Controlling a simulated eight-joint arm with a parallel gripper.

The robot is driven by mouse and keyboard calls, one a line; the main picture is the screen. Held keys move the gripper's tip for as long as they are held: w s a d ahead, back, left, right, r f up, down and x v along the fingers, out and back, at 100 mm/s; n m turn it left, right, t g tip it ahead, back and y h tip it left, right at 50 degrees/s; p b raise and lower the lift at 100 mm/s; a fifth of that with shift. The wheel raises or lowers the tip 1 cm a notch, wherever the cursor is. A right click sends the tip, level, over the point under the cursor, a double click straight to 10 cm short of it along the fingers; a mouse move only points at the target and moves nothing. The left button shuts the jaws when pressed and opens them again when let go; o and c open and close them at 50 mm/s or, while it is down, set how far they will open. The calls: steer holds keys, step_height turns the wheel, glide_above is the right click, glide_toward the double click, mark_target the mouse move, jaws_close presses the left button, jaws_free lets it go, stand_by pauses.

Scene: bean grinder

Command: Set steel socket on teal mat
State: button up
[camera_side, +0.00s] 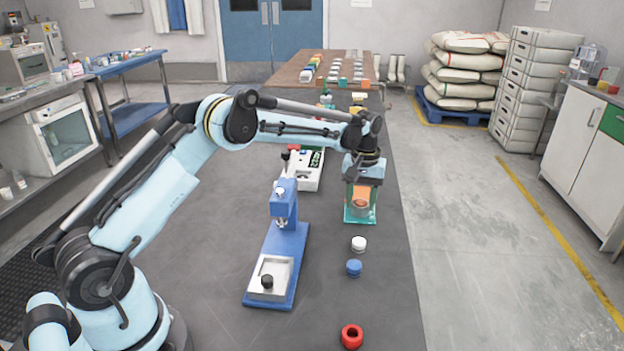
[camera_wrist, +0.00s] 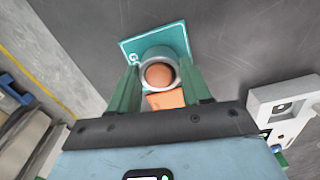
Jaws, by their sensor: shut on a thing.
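The steel socket (camera_wrist: 157,52) is a grey round ring with an orange-brown rounded piece (camera_wrist: 159,75) inside it. My gripper (camera_wrist: 160,74) is shut on it, with a green finger on each side. The teal mat (camera_wrist: 172,34) lies flat on the dark table beyond and beneath the socket, marked with a white letter. In the side view my gripper (camera_side: 361,203) points down over the teal mat (camera_side: 360,220), and the fingers largely hide the socket. I cannot tell whether the socket touches the mat.
An orange piece (camera_wrist: 165,100) shows by the socket. A blue press stand (camera_side: 277,265) is on the left of the table. A white cap (camera_side: 358,244), a blue cap (camera_side: 354,268) and a red ring (camera_side: 352,336) stand in front. A white device (camera_side: 309,172) is behind.

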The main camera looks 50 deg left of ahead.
steer(key=shift+f, duration=0.15)
steer(key=o, duration=1.2)
steer(key=s+d+r+m+t, duration=0.1)
steer(key=s+r, duration=0.1)
steer(key=r, duration=0.7)
steer(key=s+d+r+m+t, duration=0.1)
steer(key=s+r, duration=0.2)
steer(key=r, duration=0.6)
steer(key=s+d+f+m+t, duration=0.2)
steer(key=s+f, duration=0.1)
steer(key=s, duration=0.7)
steer(key=s+d+f+m+t, duration=0.3)
steer(key=s, duration=0.7)
steer(key=shift+s, duration=0.25)
